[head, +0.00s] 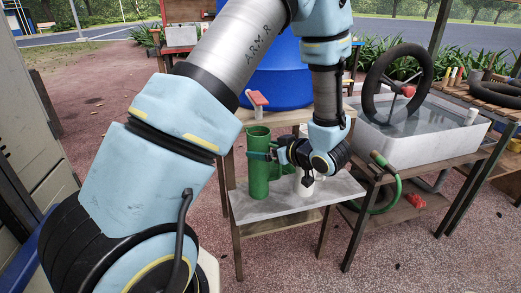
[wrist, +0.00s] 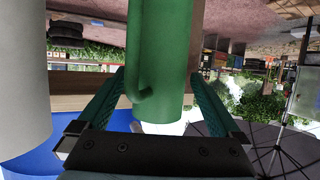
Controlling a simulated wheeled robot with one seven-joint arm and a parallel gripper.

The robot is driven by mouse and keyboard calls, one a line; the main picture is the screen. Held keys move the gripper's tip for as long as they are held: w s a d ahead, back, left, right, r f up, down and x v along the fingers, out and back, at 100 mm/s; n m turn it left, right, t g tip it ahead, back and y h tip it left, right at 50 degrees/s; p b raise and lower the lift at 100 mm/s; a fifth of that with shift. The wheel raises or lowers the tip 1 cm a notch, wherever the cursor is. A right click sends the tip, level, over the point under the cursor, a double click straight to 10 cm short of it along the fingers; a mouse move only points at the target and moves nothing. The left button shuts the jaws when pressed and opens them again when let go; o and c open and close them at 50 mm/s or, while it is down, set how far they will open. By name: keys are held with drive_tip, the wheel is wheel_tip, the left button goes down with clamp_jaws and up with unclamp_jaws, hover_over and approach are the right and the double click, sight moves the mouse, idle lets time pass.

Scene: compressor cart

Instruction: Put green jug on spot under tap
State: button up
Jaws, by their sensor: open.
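The green jug (head: 258,178) stands upright on the grey top of a small stand, with its mouth just below the tap (head: 258,101) in the head view. The tap has a red handle and is on the blue barrel (head: 280,75). My gripper (head: 264,155) is at the upper part of the jug, reaching in from the right. The spot under the jug is hidden.
A white object (head: 306,186) stands on the stand (head: 290,205) right of the jug, partly behind my gripper. A pale cylinder (wrist: 22,80) is close at the left in the wrist view. A water tub (head: 425,140) with a tyre and green hose is on the right.

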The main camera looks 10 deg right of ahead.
drive_tip(key=v, duration=0.9)
drive_tip(key=shift+s+d, duration=0.15)
drive_tip(key=shift+s, duration=0.05)
